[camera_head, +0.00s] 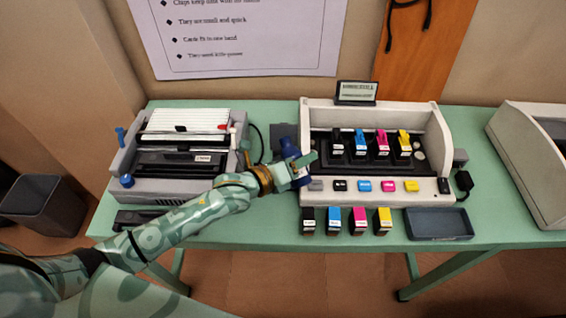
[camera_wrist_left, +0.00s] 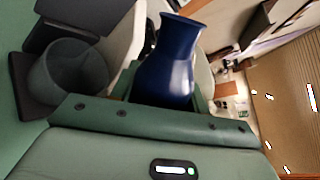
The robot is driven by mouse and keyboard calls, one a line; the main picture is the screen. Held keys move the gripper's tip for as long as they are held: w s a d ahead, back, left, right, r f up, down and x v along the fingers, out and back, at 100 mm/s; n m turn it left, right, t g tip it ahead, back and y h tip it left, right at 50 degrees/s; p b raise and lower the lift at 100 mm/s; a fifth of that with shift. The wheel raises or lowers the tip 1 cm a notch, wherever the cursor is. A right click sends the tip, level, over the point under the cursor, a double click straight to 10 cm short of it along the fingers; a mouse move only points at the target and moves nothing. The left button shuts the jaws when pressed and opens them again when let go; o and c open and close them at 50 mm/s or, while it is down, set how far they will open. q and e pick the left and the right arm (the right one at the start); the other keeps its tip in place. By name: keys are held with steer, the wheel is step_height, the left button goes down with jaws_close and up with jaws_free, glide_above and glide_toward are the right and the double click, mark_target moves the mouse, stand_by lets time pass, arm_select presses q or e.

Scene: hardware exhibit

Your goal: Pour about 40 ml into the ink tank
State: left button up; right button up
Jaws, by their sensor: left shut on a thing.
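My left gripper (camera_head: 297,168) is shut on a dark blue bottle (camera_head: 290,149), just left of the printer's front. The bottle, with its flared neck, also shows in the left wrist view (camera_wrist_left: 168,70) between the green fingers. It looks strongly tilted, its mouth towards the back of the table. A dark grey round cup-like tank (camera_wrist_left: 72,75) on a dark base stands beside it, apart from the bottle in that view. In the head view the arm and bottle hide the tank. No liquid stream is visible, and levels cannot be seen. My right gripper is not in view.
The open printer (camera_head: 318,112) with several coloured cartridges stands close right of the gripper. Several cartridges (camera_head: 359,220) and a dark tray (camera_head: 440,223) lie along the front edge. A grey machine (camera_head: 125,165) is at the left. A bare strip of green table (camera_head: 255,235) is in front.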

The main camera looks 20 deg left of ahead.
arm_select(q)
steer(key=shift+f, duration=0.1)
steer(key=shift+s+d+r+n+g+p, duration=0.1)
steer(key=shift+r+n+g+p, duration=0.2)
steer(key=shift+n, duration=0.2)
steer(key=shift+s+d+r+n+g+p, duration=0.1)
steer(key=shift+r+n+p, duration=0.05)
steer(key=shift+r+n, duration=0.3)
steer(key=shift+f+n+h+b, duration=0.3)
steer(key=shift+f+n+b, duration=0.05)
steer(key=shift+f+n, duration=0.15)
steer(key=shift+d+n, duration=0.1)
steer(key=shift+n, duration=0.15)
steer(key=shift+s+d+f+n+g+h+b, duration=0.15)
steer(key=shift+f+n+g+h+b, duration=0.15)
steer(key=shift+n+g+b, duration=0.3)
